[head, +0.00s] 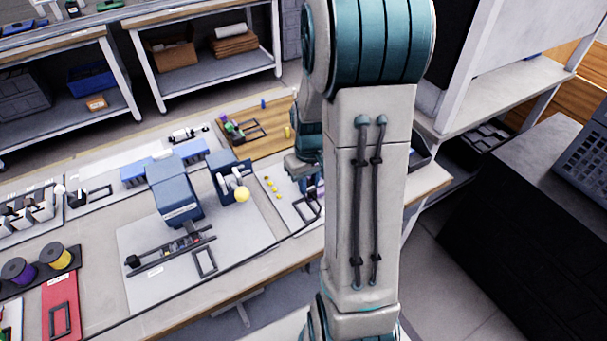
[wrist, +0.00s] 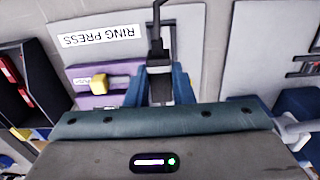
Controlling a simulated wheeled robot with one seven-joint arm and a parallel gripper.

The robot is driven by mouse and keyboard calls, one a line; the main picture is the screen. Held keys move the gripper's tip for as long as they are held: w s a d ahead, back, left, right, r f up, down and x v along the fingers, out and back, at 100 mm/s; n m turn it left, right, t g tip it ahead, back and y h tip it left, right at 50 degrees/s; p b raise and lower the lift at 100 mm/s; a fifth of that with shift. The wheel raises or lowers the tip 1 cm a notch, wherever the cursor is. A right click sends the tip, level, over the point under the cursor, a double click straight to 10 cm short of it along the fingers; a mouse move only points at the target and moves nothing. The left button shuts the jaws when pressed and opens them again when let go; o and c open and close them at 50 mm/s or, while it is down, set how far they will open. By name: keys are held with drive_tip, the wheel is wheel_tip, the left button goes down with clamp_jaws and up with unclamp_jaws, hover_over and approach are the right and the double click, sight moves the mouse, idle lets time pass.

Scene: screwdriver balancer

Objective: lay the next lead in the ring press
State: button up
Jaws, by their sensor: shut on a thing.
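My gripper (wrist: 158,88) is shut on a dark lead (wrist: 156,48) in the wrist view. The lead has a thick black end with a pale band between the blue fingers, and a thin part running up out of the picture. The ring press (wrist: 97,80) is a purple body with a yellow block, close to the left of the fingers, beside an upside-down RING PRESS label (wrist: 100,36). I cannot tell whether the lead touches the press. In the head view my gripper (head: 305,180) is low over the right of the bench, partly hidden by my arm.
A blue machine (head: 175,190) stands on a pale mat left of my gripper, with a blue lever unit (head: 232,180) nearer. Small yellow pieces (head: 272,188) lie between them and my gripper. A wooden board (head: 245,130) lies behind. A black bin (wrist: 20,90) shows at the wrist view's left.

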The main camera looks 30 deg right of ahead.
drive_tip(key=f+b, duration=0.1)
drive_tip(key=f, duration=0.1)
drive_tip(key=f+b, duration=0.3)
drive_tip(key=f, duration=0.1)
drive_tip(key=shift+a+f+b, duration=0.15)
drive_tip(key=shift+a+b, duration=0.1)
drive_tip(key=shift+b, duration=0.1)
drive_tip(key=shift+f+b, duration=0.3)
drive_tip(key=shift+f, duration=0.15)
drive_tip(key=shift+f+b, duration=0.6)
idle(0.5)
drive_tip(key=o, duration=1)
wheel_tip(320, 180, up, 14)
drive_tip(key=shift+s+f, duration=0.1)
